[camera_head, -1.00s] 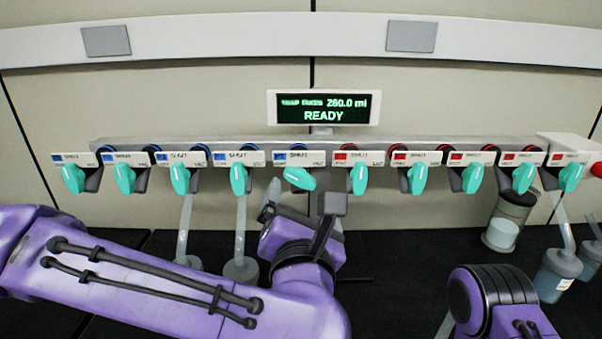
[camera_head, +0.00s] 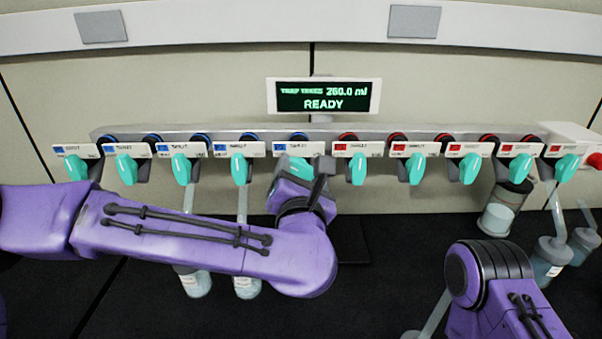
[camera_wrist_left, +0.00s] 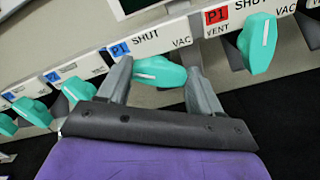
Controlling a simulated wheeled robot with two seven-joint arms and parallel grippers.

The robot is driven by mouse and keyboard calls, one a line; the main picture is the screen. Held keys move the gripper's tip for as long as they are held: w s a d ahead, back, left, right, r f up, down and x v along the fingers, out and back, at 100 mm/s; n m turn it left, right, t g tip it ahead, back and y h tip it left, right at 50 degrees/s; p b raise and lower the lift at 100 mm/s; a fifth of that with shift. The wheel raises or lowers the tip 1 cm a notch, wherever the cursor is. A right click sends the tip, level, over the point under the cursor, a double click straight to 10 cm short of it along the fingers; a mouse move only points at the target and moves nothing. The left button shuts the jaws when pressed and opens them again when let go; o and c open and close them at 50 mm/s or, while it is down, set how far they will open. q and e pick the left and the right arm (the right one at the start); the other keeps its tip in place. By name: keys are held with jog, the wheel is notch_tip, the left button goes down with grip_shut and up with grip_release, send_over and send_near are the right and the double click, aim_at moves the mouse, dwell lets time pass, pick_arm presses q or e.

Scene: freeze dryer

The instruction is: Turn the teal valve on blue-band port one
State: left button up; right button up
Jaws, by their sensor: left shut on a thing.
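The teal valve of blue-band port one (camera_head: 299,166) is the rightmost blue-labelled valve in the head view, partly hidden behind my left gripper. In the left wrist view, this teal valve (camera_wrist_left: 158,72) sits between the two grey fingers, beside a blue P1 label (camera_wrist_left: 119,49) with SHUT above and VAC to the right. Its handle lies crosswise, while the neighbouring handles point mostly downward. My left gripper (camera_wrist_left: 160,80) is shut on the valve handle.
A red-band teal valve (camera_head: 358,167) stands just right, and other blue-band valves (camera_head: 239,169) line the rail to the left. A display (camera_head: 323,96) above reads 260.0 ml and READY. Clear jars (camera_head: 496,216) hang at the right and below the left arm.

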pick_arm(q)
jog(key=m, duration=0.5)
jog(key=shift+m, duration=0.3)
jog(key=m+p, duration=0.1)
jog(key=m, duration=0.3)
jog(key=shift+f, duration=0.1)
jog(key=shift+f+m+p, duration=0.1)
jog(key=shift+m+p, duration=0.4)
jog(key=shift+m, duration=0.5)
jog(key=shift+f, duration=0.1)
jog(key=o, duration=1.1)
jog(key=shift+c, duration=0.2)
